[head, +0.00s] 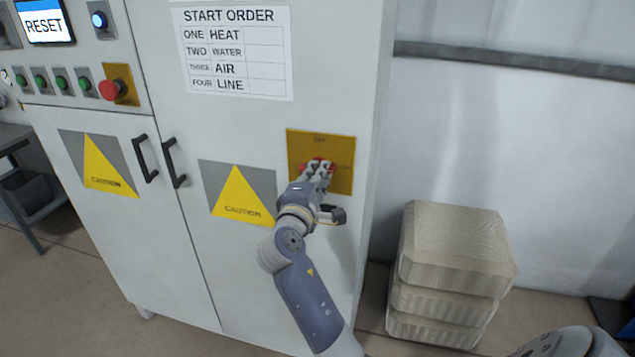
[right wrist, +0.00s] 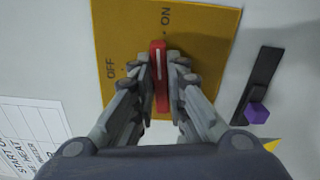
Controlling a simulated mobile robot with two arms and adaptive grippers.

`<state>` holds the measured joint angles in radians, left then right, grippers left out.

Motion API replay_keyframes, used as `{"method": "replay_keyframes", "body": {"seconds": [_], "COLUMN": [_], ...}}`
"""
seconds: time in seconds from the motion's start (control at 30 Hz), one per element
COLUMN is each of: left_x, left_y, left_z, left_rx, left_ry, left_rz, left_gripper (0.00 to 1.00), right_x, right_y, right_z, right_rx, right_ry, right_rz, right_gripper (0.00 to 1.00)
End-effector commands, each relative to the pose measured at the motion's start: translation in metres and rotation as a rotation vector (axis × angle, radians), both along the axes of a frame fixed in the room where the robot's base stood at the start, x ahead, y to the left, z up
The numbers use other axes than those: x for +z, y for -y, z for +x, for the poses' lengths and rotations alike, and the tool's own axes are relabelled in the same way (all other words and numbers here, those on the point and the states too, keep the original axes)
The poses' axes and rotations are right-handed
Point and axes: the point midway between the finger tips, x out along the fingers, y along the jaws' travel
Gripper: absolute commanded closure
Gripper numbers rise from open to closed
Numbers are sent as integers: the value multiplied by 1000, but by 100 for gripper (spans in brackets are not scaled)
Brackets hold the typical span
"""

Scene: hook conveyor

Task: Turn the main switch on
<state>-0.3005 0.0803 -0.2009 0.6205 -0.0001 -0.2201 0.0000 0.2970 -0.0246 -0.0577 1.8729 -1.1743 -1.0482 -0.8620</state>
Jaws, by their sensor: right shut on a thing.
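The main switch has a yellow plate (head: 342,180) on the right door of the grey cabinet (head: 345,60). The plate also shows in the right wrist view (right wrist: 215,30), marked OFF and ON. Its red handle (right wrist: 158,60) has a white line and lies upright in that view, its end towards the ON mark. In the head view the handle lies about level and is mostly hidden by my fingers. My right gripper (head: 318,172) is shut on the red handle, one finger on each side of it, also in the wrist view (right wrist: 160,83). My left gripper is not in view.
Black door handles (head: 172,163), caution signs (head: 240,197) and a START ORDER sheet (head: 235,50) are left of the switch. A red button (head: 109,90) and a RESET screen (head: 44,20) are at upper left. Stacked beige blocks (head: 450,255) stand at right on the floor.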

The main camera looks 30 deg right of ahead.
Motion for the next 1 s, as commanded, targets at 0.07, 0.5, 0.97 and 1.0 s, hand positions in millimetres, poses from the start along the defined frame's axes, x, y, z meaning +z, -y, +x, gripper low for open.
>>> {"method": "replay_keyframes", "body": {"seconds": [0.07,0.5,0.97,1.0], "left_x": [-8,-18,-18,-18], "left_y": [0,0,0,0], "left_z": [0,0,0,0], "left_rx": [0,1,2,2], "left_ry": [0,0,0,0], "left_rz": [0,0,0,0], "left_gripper": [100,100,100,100], "right_x": [-4,-2,-2,-2], "right_y": [0,0,0,0], "right_z": [0,0,0,0], "right_rx": [0,0,0,0], "right_ry": [33,125,129,129], "right_rz": [31,108,113,113], "right_gripper": [100,100,73,67]}}
